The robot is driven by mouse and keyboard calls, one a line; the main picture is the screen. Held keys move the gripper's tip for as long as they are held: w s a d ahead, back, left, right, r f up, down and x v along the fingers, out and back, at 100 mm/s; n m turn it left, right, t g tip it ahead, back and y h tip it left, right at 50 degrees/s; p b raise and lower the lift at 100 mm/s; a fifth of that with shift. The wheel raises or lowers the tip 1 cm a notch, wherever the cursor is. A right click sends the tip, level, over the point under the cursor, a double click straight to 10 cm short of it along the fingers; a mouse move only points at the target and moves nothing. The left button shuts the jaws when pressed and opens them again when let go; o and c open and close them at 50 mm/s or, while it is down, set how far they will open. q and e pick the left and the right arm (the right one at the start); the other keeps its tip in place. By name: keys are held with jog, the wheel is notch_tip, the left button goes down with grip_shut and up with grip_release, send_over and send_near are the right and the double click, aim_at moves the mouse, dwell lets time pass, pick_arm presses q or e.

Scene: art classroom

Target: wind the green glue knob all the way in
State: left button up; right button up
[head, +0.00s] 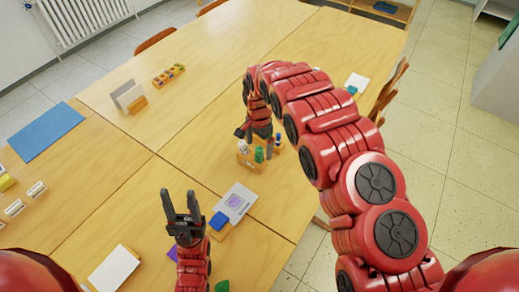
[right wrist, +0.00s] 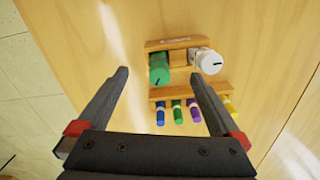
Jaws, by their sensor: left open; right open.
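The green glue knob (right wrist: 159,68) sits at the left end of a small wooden holder (right wrist: 180,43), beside a white knob (right wrist: 207,61) with a dark line on its end. In the head view the green knob (head: 259,155) shows small on the table, under my right gripper (head: 257,135). In the right wrist view my right gripper (right wrist: 160,76) is open, its fingertips apart on either side of the green knob. The right fingertip appears close to the white knob; contact cannot be told. My left gripper (head: 182,207) is open and empty over the near table.
A lower wooden rack (right wrist: 172,93) holds several colour-capped tubes in front of the knobs. The table (head: 215,110) behind is mostly clear. Its right edge is close to my right arm.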

jog(key=m+b, duration=0.2)
jog(key=m, duration=0.2)
jog(key=shift+f+b, duration=0.15)
jog(key=shift+b, duration=0.2)
jog(key=shift+m, duration=1.7)
jog(key=m, duration=0.3)
jog(key=shift+s, duration=0.1)
jog(key=c, duration=1.4)
jog(key=shift+c, duration=0.2)
